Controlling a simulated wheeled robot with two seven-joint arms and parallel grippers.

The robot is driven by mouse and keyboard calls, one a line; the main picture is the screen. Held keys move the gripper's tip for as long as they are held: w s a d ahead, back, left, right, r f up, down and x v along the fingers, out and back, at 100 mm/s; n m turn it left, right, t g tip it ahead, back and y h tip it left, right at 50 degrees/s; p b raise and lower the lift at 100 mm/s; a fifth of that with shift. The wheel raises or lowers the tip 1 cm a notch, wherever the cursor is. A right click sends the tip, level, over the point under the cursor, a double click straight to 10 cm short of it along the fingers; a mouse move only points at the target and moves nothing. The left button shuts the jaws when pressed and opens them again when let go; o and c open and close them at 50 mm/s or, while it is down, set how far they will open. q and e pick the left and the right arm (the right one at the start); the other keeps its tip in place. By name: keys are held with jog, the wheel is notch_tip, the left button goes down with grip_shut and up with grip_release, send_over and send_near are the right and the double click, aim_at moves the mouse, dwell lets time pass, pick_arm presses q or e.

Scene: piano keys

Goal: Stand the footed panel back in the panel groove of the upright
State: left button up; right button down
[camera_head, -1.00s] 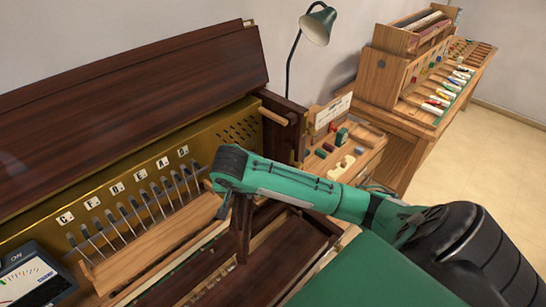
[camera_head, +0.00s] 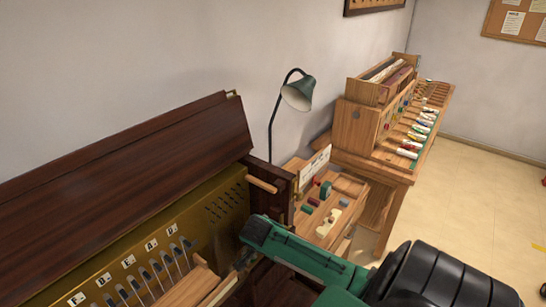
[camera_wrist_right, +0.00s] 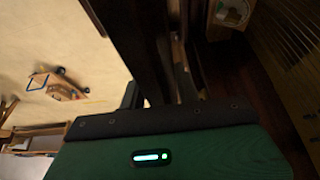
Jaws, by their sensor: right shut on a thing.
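The upright (camera_head: 120,155) is a dark wood piano with its lid raised, a brass plate and a row of tuning pins. My right arm's green wrist reaches in front of its right end in the head view; the gripper's fingertips are hidden there. In the right wrist view, my right gripper (camera_wrist_right: 163,92) is shut on a dark brown wooden piece, which looks like the footed panel (camera_wrist_right: 145,40). The piece runs up from the jaws; its feet cannot be made out. The panel groove is not identifiable. My left gripper is not in view.
A dark green lamp (camera_head: 297,94) stands behind the piano's right end. A side bench (camera_head: 340,195) with small coloured parts stands beside it. A long wooden workbench (camera_head: 365,140) with key parts is further back. Open floor (camera_head: 490,210) lies at right.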

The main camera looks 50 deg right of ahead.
jog(key=shift+w, duration=4.75)
jog(key=shift+a+b+x, duration=0.2)
jog(key=shift+b+x, duration=0.15)
jog(key=shift+x, duration=0.9)
jog(key=shift+a+b+x, duration=0.15)
jog(key=shift+b+x, duration=0.15)
jog(key=shift+x, duration=0.95)
jog(key=shift+f, duration=0.25)
jog(key=shift+p, duration=0.7)
